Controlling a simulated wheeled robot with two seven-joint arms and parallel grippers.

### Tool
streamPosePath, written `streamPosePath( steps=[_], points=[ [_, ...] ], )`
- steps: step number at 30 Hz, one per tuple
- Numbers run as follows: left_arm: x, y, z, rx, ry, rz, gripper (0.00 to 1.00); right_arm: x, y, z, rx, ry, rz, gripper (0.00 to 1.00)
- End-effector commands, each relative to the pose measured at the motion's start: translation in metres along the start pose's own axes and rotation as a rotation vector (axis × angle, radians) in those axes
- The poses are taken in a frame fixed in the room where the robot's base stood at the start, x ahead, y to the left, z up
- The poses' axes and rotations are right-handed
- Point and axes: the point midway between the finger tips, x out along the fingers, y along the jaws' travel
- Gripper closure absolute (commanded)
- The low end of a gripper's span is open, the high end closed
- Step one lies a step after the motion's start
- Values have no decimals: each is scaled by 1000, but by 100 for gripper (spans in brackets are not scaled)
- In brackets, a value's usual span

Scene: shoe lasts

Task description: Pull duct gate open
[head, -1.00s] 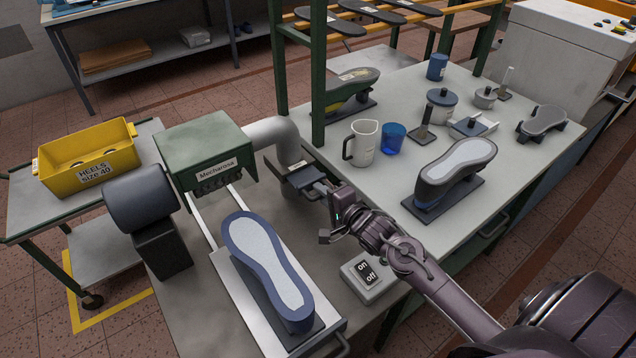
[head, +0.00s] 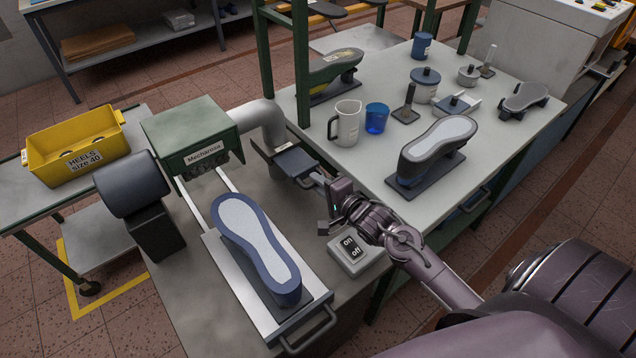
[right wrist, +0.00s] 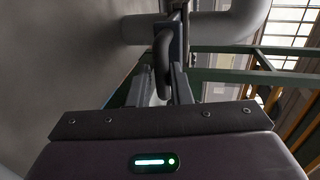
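The duct gate (head: 297,163) is a flat blue-grey plate at the grey duct (head: 262,122) behind the green machine. It sticks partly out of its dark frame, towards my right gripper. My right gripper (head: 322,182) is at the gate's outer end and appears shut on its handle. In the right wrist view the dark looped handle (right wrist: 162,66) sits between the fingers, with the gate plate seen nearly edge-on beyond. The exact finger contact is small and partly hidden. My left gripper is not in view.
The on/off switch box (head: 350,252) lies just below my right gripper. A blue shoe last (head: 258,245) sits on the machine's sliding plate to the left. A jug (head: 346,124), a blue cup (head: 376,118) and another last (head: 437,150) stand on the right table.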

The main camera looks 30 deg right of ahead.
Motion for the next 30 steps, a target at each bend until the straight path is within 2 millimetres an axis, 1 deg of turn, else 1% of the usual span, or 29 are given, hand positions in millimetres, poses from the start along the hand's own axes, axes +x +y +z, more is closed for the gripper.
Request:
streamPosePath(
  steps=[3,9,13,18,30],
  points=[
    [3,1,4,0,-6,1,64,-17,2,0,0,0,3,82],
    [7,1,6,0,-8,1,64,-49,3,0,0,0,4,82],
    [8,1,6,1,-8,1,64,-64,2,0,2,1,4,82],
    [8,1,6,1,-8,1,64,-72,1,0,1,0,2,82],
    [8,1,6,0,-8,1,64,-72,1,0,0,0,2,82]
  ],
)
